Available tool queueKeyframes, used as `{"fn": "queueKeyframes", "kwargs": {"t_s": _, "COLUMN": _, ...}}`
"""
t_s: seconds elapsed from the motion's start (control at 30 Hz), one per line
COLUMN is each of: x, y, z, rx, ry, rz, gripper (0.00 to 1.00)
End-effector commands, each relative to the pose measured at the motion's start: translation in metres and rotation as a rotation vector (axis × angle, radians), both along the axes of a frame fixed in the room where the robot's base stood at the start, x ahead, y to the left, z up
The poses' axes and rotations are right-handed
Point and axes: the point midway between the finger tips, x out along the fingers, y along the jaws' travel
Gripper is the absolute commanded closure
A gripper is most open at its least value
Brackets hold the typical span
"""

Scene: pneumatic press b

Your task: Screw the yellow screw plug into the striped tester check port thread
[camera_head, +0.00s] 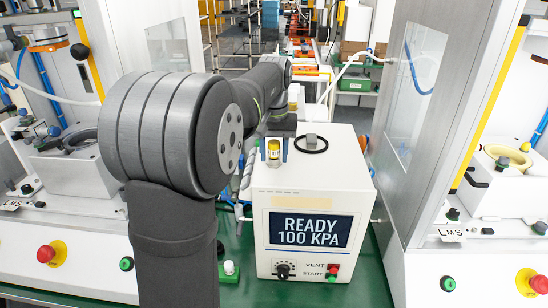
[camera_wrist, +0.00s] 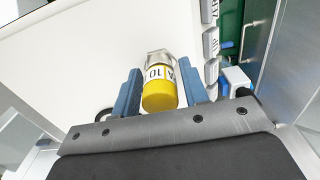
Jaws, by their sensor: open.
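The yellow screw plug (camera_head: 273,147) is upright at the top left of the white tester (camera_head: 312,185), with a pale lettered band below its yellow part. In the wrist view the plug (camera_wrist: 160,98) shows its yellow end, a band marked "10" and a silver metal part at the far end. My gripper (camera_wrist: 162,90) is open, its blue fingers on either side of the plug with a gap on each side. In the head view my gripper (camera_head: 271,152) is around the plug. The check port thread cannot be made out; whether the plug is seated in it I cannot tell.
A black ring (camera_head: 311,144) with a grey block lies on the tester's top, right of the plug. The tester's screen (camera_head: 310,229) reads "READY 100 KPA". White machines with metal doors (camera_head: 455,90) stand on both sides. Green bench surface (camera_head: 362,285) shows around the tester.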

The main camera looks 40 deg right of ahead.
Motion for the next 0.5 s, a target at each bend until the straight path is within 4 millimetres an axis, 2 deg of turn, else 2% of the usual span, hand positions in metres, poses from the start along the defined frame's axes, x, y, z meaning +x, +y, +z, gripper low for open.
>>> {"fn": "queueKeyframes", "kwargs": {"t_s": 0.07, "x": 0.0000, "y": 0.0000, "z": 0.0000, "rx": 0.000, "ry": 0.000, "rz": -0.001, "gripper": 0.62}}
{"fn": "queueKeyframes", "kwargs": {"t_s": 0.2, "x": 0.0000, "y": 0.0000, "z": 0.0000, "rx": 0.000, "ry": 0.000, "rz": -0.001, "gripper": 0.86}}
{"fn": "queueKeyframes", "kwargs": {"t_s": 0.33, "x": 0.0000, "y": 0.0000, "z": 0.0000, "rx": 0.000, "ry": 0.000, "rz": -0.010, "gripper": 0.87}}
{"fn": "queueKeyframes", "kwargs": {"t_s": 0.5, "x": 0.0000, "y": 0.0000, "z": -0.0001, "rx": 0.000, "ry": 0.000, "rz": -0.118, "gripper": 0.87}}
